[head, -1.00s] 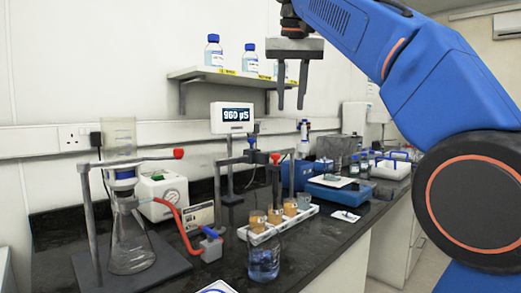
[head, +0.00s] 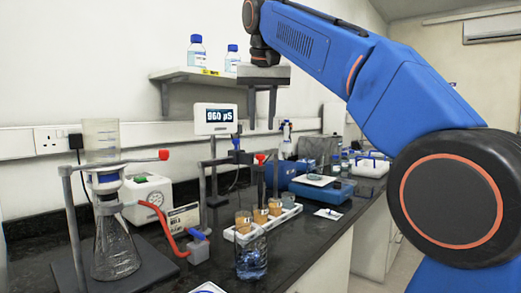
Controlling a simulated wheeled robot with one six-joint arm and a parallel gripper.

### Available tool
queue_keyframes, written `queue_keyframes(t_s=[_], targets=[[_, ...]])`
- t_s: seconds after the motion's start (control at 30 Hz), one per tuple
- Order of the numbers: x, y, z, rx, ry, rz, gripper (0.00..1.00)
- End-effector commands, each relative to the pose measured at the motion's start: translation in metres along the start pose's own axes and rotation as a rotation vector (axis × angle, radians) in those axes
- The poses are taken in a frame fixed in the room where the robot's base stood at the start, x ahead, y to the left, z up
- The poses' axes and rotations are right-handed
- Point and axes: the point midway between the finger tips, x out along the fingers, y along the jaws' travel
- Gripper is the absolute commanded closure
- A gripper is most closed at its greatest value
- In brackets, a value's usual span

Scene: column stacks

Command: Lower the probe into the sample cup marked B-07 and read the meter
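The meter (head: 215,119) stands on a post at the back of the bench and its screen reads 960 µS. A dark probe (head: 261,181) hangs from the stand arm with the red knob (head: 260,158), over the cup rack. Several sample cups (head: 260,214) with tan contents sit in a white rack (head: 288,216). No B-07 mark is legible. A glass beaker of blue liquid (head: 252,260) stands in front of the rack. My gripper (head: 261,122) points down above and behind the stand, its two fingers apart with nothing between them.
A filter flask (head: 115,250) on a clamp stand is at left, with a red hose (head: 160,215) and a white pump (head: 148,198). A shelf with bottles (head: 197,53) is behind my gripper. A blue balance (head: 322,190) stands right of the rack.

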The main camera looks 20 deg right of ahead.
Motion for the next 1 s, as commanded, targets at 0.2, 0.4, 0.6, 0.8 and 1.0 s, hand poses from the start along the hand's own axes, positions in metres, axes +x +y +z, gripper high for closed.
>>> queue_keyframes(t_s=[0.2,0.4,0.6,0.8,1.0], targets=[[0.039,0.001,0.001,0.001,-0.002,0.001,0.71],[0.071,0.001,0.001,0.001,-0.001,0.001,0.71],[0.089,0.000,0.000,0.000,0.000,0.000,0.71],[0.093,0.000,0.000,0.000,0.000,-0.001,0.71],[0.093,0.000,0.000,0.000,0.000,-0.001,0.73]])
